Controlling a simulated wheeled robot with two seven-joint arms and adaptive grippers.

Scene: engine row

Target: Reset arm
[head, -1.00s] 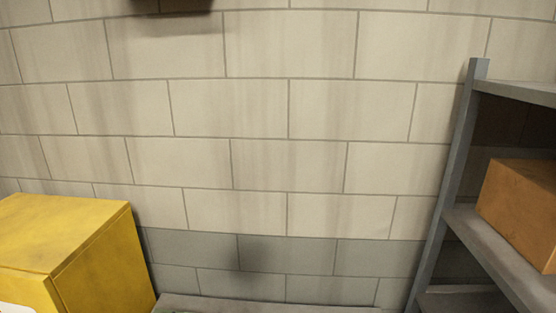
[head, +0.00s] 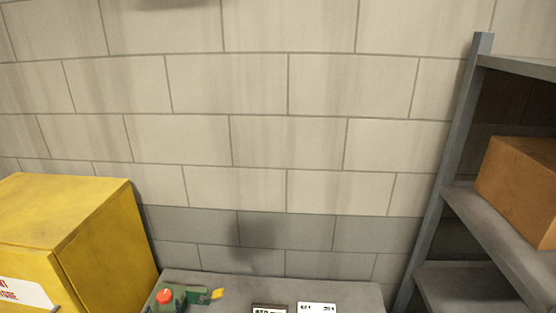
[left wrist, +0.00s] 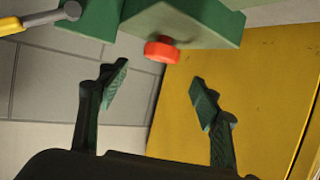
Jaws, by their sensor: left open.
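My left gripper (left wrist: 160,87) shows in the left wrist view. Its two dark fingers with green pads are spread apart, with nothing between them. Just beyond the fingertips is a green device (left wrist: 185,25) with a round red knob (left wrist: 161,52); I cannot tell whether the fingers touch it. A grey lever with a yellow handle (left wrist: 10,25) sticks out at the upper left. In the head view the green device (head: 186,293) with its red knob (head: 165,296) is on the grey surface at the bottom edge. I make out no gripper in the head view.
A yellow cabinet (head: 75,215) with a white label stands at the left. A grey surface (head: 270,287) at the bottom carries two small labelled items. A grey shelf rack (head: 455,150) at the right holds an orange-brown box (head: 520,190). A tiled wall (head: 290,130) lies behind.

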